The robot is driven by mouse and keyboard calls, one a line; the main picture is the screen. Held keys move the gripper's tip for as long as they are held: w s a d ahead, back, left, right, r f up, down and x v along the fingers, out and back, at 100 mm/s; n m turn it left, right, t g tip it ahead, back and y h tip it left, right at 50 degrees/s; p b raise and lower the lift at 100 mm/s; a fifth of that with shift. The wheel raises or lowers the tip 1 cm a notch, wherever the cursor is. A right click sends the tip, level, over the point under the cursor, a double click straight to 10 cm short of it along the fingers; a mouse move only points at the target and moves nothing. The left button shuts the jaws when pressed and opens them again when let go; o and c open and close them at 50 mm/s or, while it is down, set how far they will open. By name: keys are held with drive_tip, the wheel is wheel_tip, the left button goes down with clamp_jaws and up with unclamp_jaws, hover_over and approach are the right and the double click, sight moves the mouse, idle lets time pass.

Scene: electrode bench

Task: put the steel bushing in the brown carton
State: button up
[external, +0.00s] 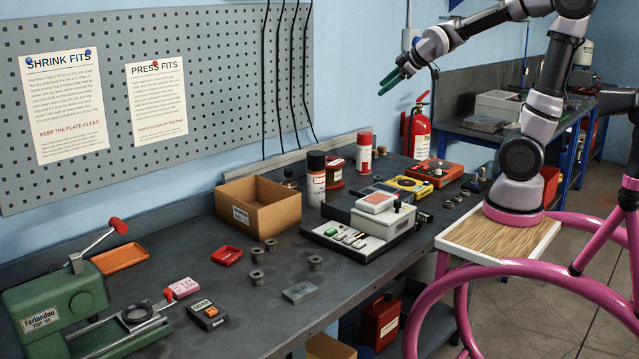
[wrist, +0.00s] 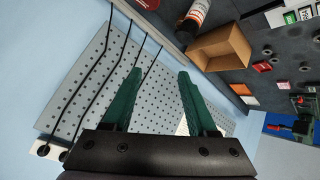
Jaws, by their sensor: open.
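The open brown carton (external: 283,214) stands on the dark bench below the pegboard; it also shows at the upper right of the wrist view (wrist: 208,50). Several small grey metal bushings stand on the bench in front of it, one nearest the edge (external: 315,263), others to its left (external: 257,277) and closer to the carton (external: 271,245). I cannot tell which one is the steel bushing. My gripper (external: 381,86) has green fingers and is raised high above the back of the bench, far from the bushings and carton. In the wrist view its fingers (wrist: 161,72) are apart and empty.
A green press (external: 50,305) stands at the left. A red tray (external: 227,256), grey block (external: 299,292) and black-orange meter (external: 208,315) lie near the bushings. A spray can (external: 316,180) and white instrument (external: 370,236) stand right of the carton.

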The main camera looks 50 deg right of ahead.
drive_tip(key=s+d+r+m+g, duration=0.1)
drive_tip(key=s+d+m, duration=0.1)
drive_tip(key=s+m, duration=0.4)
drive_tip(key=s, duration=0.4)
drive_tip(key=o, duration=0.4)
drive_tip(key=s+m, duration=0.2)
drive_tip(key=s, duration=0.1)
drive_tip(key=s+m+g, duration=0.1)
drive_tip(key=s+m, duration=0.1)
drive_tip(key=s, duration=0.1)
drive_tip(key=s+f+m, duration=0.1)
drive_tip(key=s+m, duration=0.1)
drive_tip(key=s, duration=0.1)
drive_tip(key=shift+s+a+g+y, duration=0.25)
drive_tip(key=shift+a+g+y, duration=0.05)
drive_tip(key=shift+a, duration=0.1)
drive_tip(key=shift+w, duration=0.1)
